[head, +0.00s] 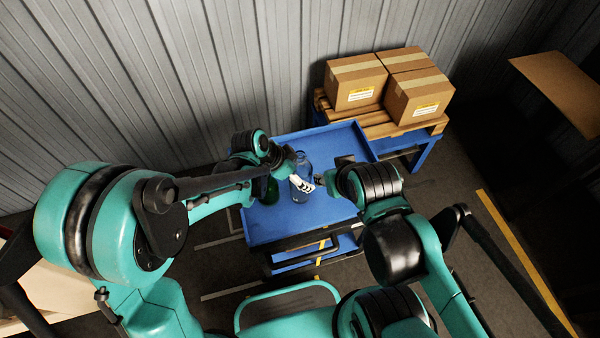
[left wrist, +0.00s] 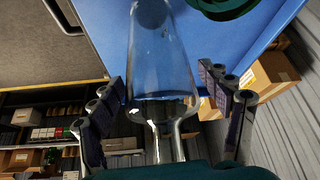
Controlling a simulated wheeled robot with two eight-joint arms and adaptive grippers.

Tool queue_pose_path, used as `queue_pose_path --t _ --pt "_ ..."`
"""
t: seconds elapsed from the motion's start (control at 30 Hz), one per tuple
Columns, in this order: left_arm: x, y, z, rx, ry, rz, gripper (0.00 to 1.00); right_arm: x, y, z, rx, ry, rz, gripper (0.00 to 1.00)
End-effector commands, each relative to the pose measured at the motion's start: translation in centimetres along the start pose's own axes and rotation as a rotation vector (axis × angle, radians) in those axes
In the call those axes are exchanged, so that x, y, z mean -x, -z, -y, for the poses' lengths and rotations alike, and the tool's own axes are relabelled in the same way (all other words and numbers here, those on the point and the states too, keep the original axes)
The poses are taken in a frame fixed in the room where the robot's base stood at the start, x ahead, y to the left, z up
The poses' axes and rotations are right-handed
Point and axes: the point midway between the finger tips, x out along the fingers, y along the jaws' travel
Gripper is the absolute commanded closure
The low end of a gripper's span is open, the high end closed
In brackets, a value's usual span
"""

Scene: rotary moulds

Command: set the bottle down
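A clear glass bottle (head: 303,166) is over the blue cart top (head: 285,228) in the head view. In the left wrist view the bottle (left wrist: 160,60) has its wide body toward the blue surface and its narrow neck toward the camera. My left gripper (head: 300,184) is beside the bottle. In the left wrist view its fingers (left wrist: 162,85) are spread on either side of the bottle, with a gap visible at the left one. Whether the bottle's base touches the cart is unclear. My right gripper (head: 322,180) is right of the bottle, its fingers mostly hidden.
A green object (head: 268,191) is on the cart left of the bottle; green also shows in the left wrist view (left wrist: 222,8). A small dark block (head: 345,160) lies toward the back right. Cardboard boxes (head: 355,83) stand on a pallet behind. A corrugated wall is at the back.

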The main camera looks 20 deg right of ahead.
Motion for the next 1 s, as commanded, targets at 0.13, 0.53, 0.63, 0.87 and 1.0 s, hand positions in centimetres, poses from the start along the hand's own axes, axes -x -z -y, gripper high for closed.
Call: queue_pose_path --t 0.13,0.53,0.63,0.87,1.0 --pt "0.0 0.0 0.0 0.000 0.000 0.000 0.21 0.0 0.0 0.0 0.000 0.000 0.000 0.60" --pt "4.1 0.3 0.0 0.002 0.001 0.000 0.21 1.6 1.1 0.0 0.000 0.000 0.000 0.60" --pt "6.5 0.3 0.0 0.002 0.001 0.001 0.21 2.3 1.6 0.0 0.000 0.000 0.000 0.60" --pt "10.8 0.3 0.0 0.002 0.000 0.000 0.21 3.5 2.5 0.0 0.000 0.000 0.000 0.60" --pt "12.0 0.2 0.0 0.000 0.000 0.000 0.21 3.8 2.7 0.0 0.000 0.000 0.000 0.60"
